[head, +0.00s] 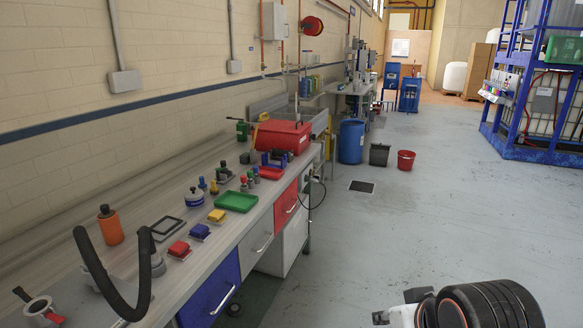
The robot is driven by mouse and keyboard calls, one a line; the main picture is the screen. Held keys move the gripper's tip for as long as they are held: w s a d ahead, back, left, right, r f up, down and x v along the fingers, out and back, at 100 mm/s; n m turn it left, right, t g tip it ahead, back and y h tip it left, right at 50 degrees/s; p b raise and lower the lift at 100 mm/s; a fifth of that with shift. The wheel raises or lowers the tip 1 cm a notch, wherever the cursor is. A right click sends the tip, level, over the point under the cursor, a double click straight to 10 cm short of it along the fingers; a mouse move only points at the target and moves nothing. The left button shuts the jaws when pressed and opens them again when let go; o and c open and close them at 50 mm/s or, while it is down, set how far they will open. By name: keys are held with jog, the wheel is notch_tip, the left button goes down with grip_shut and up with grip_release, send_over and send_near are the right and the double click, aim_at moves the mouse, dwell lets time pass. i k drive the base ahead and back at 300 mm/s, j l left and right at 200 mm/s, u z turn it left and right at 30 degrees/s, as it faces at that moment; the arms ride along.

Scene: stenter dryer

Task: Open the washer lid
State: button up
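No part here can be surely named as the washer lid. A red box-like unit (283,137) with a flat, slightly sloping top stands at the far part of the bench, in front of a metal sink-like basin (320,122). It may be the washer; I cannot tell whether its top is a closed lid. Part of my arm shows at the bottom right, with a black ribbed joint. What seems to be my gripper (398,308), white with dark tips, is cut off by the lower edge, far from the red unit. I see nothing held, and its opening is unclear.
The long bench (232,239) along the left wall carries coloured blocks, bottles, a green tray (236,201) and a black curved hose (142,290). A blue barrel (351,142) and red bucket (405,160) stand beyond. The grey floor right of the bench is open.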

aim_at(270, 125)
jog(key=i, duration=2.25)
jog(key=l+z, duration=0.05)
jog(key=l, duration=0.1)
